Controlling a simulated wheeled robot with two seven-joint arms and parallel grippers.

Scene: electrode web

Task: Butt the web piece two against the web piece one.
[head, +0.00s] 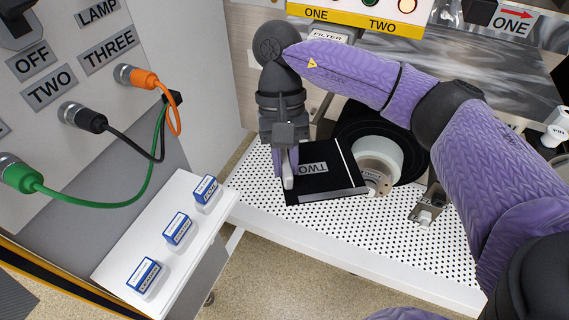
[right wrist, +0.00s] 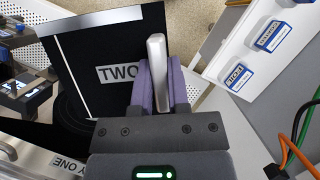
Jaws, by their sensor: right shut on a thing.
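Web piece two (head: 330,160) is a flat black square marked TWO, with a pale stripe and a grey band along its edges. It also fills the upper left of the right wrist view (right wrist: 85,50). My right gripper (head: 286,172) is shut on its silver handle (right wrist: 157,70), with a purple finger on each side. The piece is over the white perforated table; I cannot tell whether it touches it. I cannot clearly make out web piece one. My left gripper is not in view.
A white roll (head: 378,160) stands right beside the piece, against a black round shape. A small metal fixture (head: 428,205) is farther right. The perforated table (head: 310,225) is clear in front. Several blue-labelled blocks (head: 177,229) sit on a white ledge at left, below cabled plugs.

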